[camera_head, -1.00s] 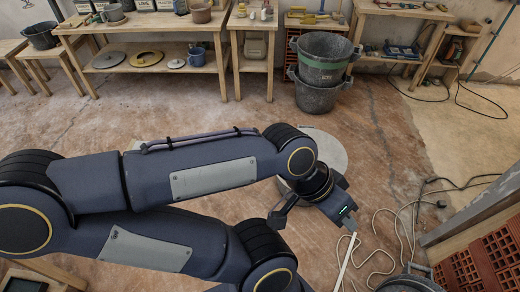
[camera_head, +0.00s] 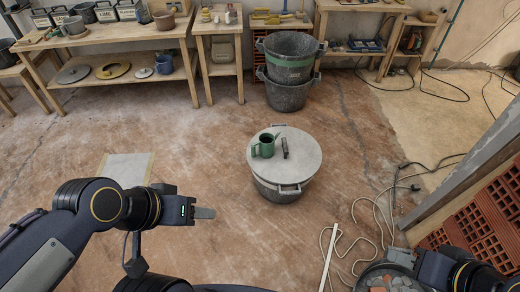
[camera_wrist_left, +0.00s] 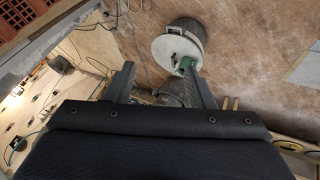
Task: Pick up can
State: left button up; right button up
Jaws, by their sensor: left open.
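The green can (camera_head: 265,146), with a spout and handle, stands upright on the round grey lid (camera_head: 301,168) of a bucket in mid-floor. A small dark object (camera_head: 285,148) is beside it on the lid. My left gripper (camera_head: 204,213) is open and empty, to the left of and nearer than the bucket, apart from the can. In the left wrist view the can (camera_wrist_left: 186,63) shows beyond the open fingers (camera_wrist_left: 160,84), close to one finger's line of sight. My right arm shows at the lower right; its fingers are not clear.
A bucket of rubble (camera_head: 385,280) stands at the lower right, near hollow red bricks (camera_head: 480,225) and loose cables (camera_head: 385,205). Stacked buckets (camera_head: 288,75) stand at the back by workbenches (camera_head: 120,45). The floor left of the lidded bucket is largely clear.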

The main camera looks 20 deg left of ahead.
aim_at(265, 142)
jog(key=i+j, duration=0.2)
jog(key=i, duration=0.25)
jog(key=i+j, duration=0.15)
jog(key=i, duration=0.25)
jog(key=i+j, duration=0.2)
jog(key=i, duration=0.25)
jog(key=i+j, duration=0.15)
jog(key=i, duration=0.3)
jog(key=j+u, duration=0.05)
